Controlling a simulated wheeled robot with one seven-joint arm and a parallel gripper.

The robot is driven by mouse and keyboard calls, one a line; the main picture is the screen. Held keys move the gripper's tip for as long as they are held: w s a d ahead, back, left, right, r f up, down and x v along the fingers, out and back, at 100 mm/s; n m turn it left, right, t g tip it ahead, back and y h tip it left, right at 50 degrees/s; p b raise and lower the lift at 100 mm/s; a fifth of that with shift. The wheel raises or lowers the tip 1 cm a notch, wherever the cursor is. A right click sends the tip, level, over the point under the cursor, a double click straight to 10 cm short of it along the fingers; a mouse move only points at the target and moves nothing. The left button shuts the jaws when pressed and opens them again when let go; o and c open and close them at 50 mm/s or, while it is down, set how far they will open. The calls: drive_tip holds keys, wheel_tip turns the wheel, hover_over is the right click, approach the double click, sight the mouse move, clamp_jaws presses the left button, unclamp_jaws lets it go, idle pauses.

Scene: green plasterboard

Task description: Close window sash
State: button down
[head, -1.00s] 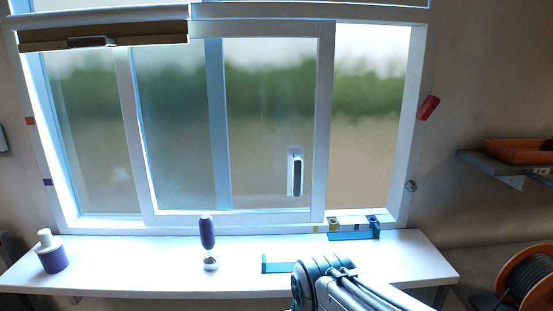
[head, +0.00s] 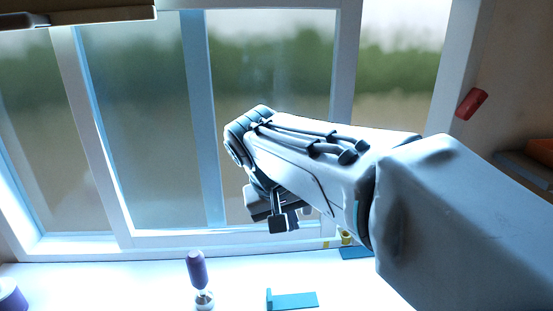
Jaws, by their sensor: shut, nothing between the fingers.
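The sliding window sash (head: 344,75) has white stiles and a bottom rail, and a blue-grey upright shows within its span. To the right of its right stile is a bright opening (head: 402,60) up to the white window frame (head: 457,75). The sash handle is hidden behind my arm. My gripper (head: 284,222) is in front of the lower sash, left of its right stile, above the sill. It is shut and holds nothing. I cannot tell whether it touches the sash.
On the white sill (head: 130,285) stand a purple-handled tool (head: 197,268), a teal bracket (head: 292,300) and a small yellow piece (head: 346,238). A purple container (head: 10,297) is at the left edge. A red object (head: 471,103) is on the right wall.

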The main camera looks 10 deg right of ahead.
drive_tip(key=w+a+r+m+t+h+p, duration=0.1)
drive_tip(key=w+a+r, duration=0.25)
drive_tip(key=r, duration=0.25)
drive_tip(key=w+a+r+m+h+p, duration=0.1)
drive_tip(key=w+a+r+h, duration=0.1)
drive_tip(key=w+a+r, duration=0.3)
drive_tip(key=w+d+f+p, duration=0.1)
drive_tip(key=d+f+p, duration=0.2)
drive_tip(key=d+f, duration=0.4)
drive_tip(key=d, duration=0.4)
drive_tip(key=shift+w, duration=0.3)
drive_tip(key=shift+d+f, duration=0.1)
drive_tip(key=shift+d, duration=0.05)
